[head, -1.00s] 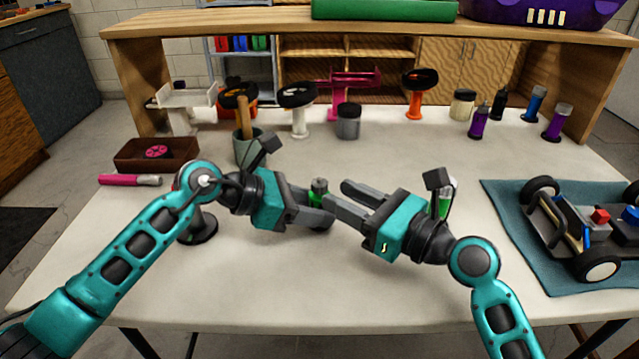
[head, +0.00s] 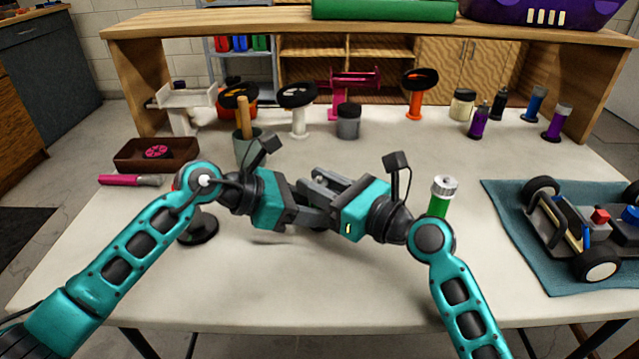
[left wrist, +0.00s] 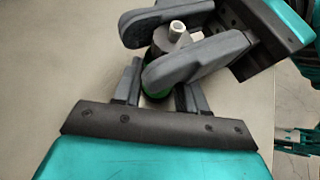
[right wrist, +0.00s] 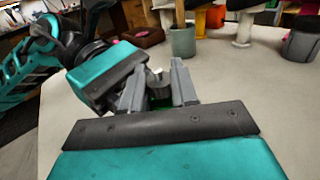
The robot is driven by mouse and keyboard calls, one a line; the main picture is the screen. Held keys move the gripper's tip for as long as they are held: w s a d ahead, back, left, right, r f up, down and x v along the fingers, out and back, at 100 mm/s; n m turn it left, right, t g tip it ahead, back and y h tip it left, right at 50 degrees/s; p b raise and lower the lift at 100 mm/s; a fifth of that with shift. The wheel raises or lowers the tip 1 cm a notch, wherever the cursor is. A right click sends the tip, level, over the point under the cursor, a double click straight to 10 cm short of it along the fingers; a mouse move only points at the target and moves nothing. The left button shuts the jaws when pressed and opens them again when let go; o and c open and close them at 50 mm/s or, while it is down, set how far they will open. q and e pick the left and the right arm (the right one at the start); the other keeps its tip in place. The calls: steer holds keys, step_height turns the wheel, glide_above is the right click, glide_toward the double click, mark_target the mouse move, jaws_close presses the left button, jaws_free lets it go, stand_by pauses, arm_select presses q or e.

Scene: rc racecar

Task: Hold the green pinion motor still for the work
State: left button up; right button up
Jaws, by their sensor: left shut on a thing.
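The green pinion motor, with a grey top and a pale shaft, stands upright between both grippers in the left wrist view (left wrist: 168,48). It also shows in the right wrist view (right wrist: 156,78); in the head view the fingers mostly hide it. My left gripper (head: 308,216) is shut on its lower green part, low over the table. My right gripper (head: 318,184) has its fingers on either side of the upper part, above my left fingers. Whether the right fingers press on the motor, I cannot tell.
A green cylinder with a silver top (head: 439,197) stands close behind my right arm. The car chassis (head: 580,235) lies on a blue mat (head: 510,240) at right. A brown tray (head: 190,150), pink pen (head: 128,180) and green cup (head: 247,147) are at left. The front table is clear.

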jaws_close()
